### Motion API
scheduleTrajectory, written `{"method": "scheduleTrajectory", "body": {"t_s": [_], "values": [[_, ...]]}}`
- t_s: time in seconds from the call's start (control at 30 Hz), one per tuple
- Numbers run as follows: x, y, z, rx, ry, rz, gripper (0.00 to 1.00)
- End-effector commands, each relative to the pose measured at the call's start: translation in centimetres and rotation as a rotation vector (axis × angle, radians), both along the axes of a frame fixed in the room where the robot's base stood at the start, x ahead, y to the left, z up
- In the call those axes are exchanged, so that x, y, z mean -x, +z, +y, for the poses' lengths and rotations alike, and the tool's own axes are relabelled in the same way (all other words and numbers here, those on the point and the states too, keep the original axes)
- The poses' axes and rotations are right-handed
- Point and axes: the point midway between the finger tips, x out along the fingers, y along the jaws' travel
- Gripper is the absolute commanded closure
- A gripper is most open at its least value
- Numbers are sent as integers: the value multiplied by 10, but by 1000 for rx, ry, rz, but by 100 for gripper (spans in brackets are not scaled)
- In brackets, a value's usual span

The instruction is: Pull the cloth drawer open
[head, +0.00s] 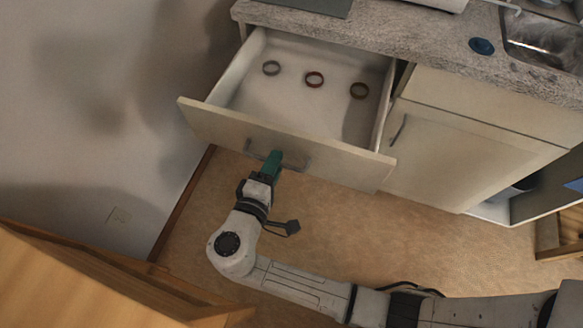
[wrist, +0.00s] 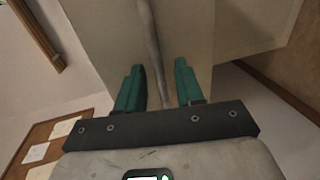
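The drawer (head: 186,112) under the counter stands well out from the cabinet, its pale front facing me. Its grey bar handle (head: 300,167) runs across the front, and in the wrist view the handle (wrist: 152,45) passes between my fingers. My gripper (head: 272,160) has green fingers and is at the left part of the handle. In the wrist view my gripper (wrist: 159,75) has its fingers apart, one on each side of the bar, with gaps showing. No cloth is visible.
A stone-look counter (head: 400,35) with a sink (head: 545,42) and a blue round item (head: 482,46) is above. A closed cabinet door (head: 430,150) is right of the drawer. Wooden furniture (head: 80,280) stands at lower left. Brown floor (head: 400,230) is bare before the cabinet.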

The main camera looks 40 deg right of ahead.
Motion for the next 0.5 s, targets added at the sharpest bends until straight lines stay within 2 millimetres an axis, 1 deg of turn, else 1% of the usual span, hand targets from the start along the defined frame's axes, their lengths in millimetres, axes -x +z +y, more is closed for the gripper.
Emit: {"method": "scheduleTrajectory", "body": {"t_s": [0.07,0.17,0.3,0.33,0.37,0.4,0.43,0.47,0.5], "values": [[0,3,0,-1,0,-1,63],[0,12,0,-2,0,-3,63],[2,36,0,-2,-1,-3,63],[8,40,0,-1,-1,-3,59],[12,46,-1,-1,-1,-5,52],[18,54,-1,1,-3,-6,39],[23,59,-2,1,-4,-6,28],[27,65,-2,1,-4,-5,24],[33,72,-3,1,-5,-5,24]]}}
